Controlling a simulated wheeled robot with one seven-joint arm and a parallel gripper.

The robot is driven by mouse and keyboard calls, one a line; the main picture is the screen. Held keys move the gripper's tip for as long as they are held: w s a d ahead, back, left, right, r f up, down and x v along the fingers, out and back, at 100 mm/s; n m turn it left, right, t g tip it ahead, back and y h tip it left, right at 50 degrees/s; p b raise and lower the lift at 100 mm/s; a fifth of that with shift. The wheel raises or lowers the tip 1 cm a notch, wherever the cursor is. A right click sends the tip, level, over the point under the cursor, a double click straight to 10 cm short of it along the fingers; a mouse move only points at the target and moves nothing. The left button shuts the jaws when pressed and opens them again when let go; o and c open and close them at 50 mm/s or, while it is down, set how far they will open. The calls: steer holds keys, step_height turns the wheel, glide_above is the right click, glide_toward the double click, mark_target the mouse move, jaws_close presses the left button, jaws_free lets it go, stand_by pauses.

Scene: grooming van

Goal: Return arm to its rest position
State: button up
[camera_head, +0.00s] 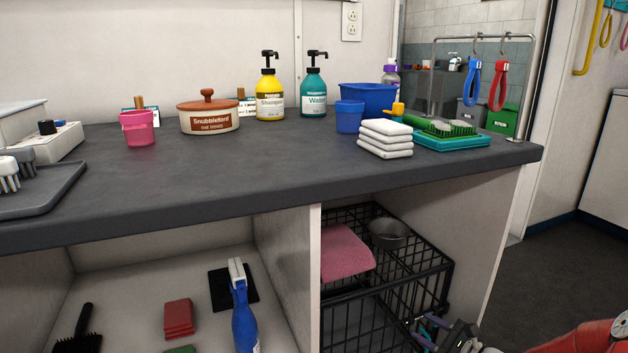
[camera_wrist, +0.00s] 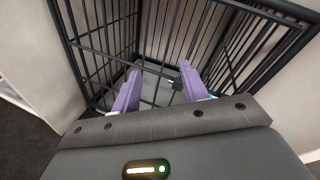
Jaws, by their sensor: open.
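My gripper (camera_head: 432,330) is low at the bottom right of the head view, in front of the black wire crate (camera_head: 440,283). In the wrist view my gripper (camera_wrist: 158,88) shows two purple fingers spread apart with nothing between them. They point at the dark bars of the crate (camera_wrist: 95,50). Part of my red arm (camera_head: 590,340) shows at the lower right corner. I cannot tell whether the fingers touch the crate or reach between its bars.
A metal bowl (camera_head: 389,233) and pink towel (camera_head: 343,254) are on the crate. The dark counter (camera_head: 270,180) above holds pump bottles, cups, white towels (camera_head: 385,138) and a teal tray (camera_head: 450,140). A blue spray bottle (camera_head: 244,318) stands in the left compartment. Open floor (camera_head: 540,280) lies at the right.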

steer(key=s+a+r+n+g+h+p, duration=0.2)
steer(key=s+a+r+n+g+p, duration=0.1)
steer(key=s+a+r+n+g, duration=1.1)
steer(key=s+a+r+n+t+h+p, duration=0.1)
steer(key=s+r+n+t+h+p, duration=0.3)
steer(key=s+r+n, duration=0.6)
steer(key=s+r+t+h, duration=0.2)
steer(key=s+r+h, duration=0.1)
steer(key=s+r, duration=0.1)
steer(key=shift+s+r+h, duration=0.25)
steer(key=shift+s+h, duration=0.15)
steer(key=shift+s, duration=0.1)
